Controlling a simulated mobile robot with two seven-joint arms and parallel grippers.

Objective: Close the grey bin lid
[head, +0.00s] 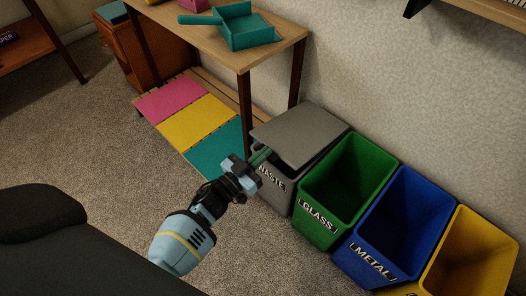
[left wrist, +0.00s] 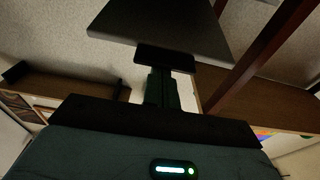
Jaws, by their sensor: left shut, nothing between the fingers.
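The grey bin (head: 279,191) labelled WASTE stands at the left end of a row of bins against the wall. Its flat grey lid (head: 303,134) lies over the opening, tilted, with a dark gap under its edge toward the green bin. The lid also shows in the left wrist view (left wrist: 165,25), beyond my fingers. My left gripper (head: 262,157) is shut and empty at the lid's near left edge, above the WASTE label; its fingers also show in the left wrist view (left wrist: 162,82). I cannot tell whether they touch the lid. My right gripper is not in view.
Open green GLASS (head: 322,228), blue METAL (head: 368,267) and yellow (head: 480,228) bins stand to the right. A wooden table (head: 205,45) with a teal dustpan (head: 245,28) stands behind left. Coloured panels (head: 195,120) lie below it. Carpet at left is clear.

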